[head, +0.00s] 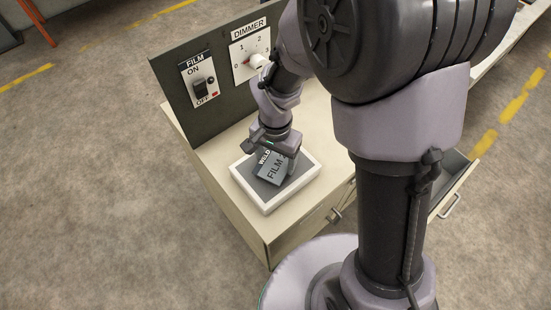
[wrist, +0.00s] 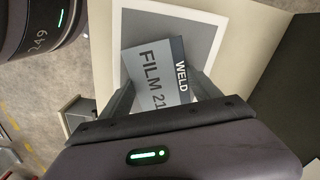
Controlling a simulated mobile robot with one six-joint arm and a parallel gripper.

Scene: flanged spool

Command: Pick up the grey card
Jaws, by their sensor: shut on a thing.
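The grey card (wrist: 152,78) is a light grey piece marked "FILM 21", with a dark strip marked "WELD" along one edge. My gripper (wrist: 160,95) is shut on it, one finger at each side in the wrist view. In the head view the card (head: 271,174) is at my gripper (head: 277,160), over the white-rimmed tray (head: 248,195) with a dark inside. The tray also shows in the wrist view (wrist: 119,25). I cannot tell whether the card touches the tray. My arm hides part of the card in the head view.
The tray is on a cream cabinet top (head: 208,135). A dark upright panel (head: 217,75) stands behind it, with a FILM on/off switch (head: 199,88) and a DIMMER knob (head: 257,61). An open drawer (head: 450,190) sticks out at right.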

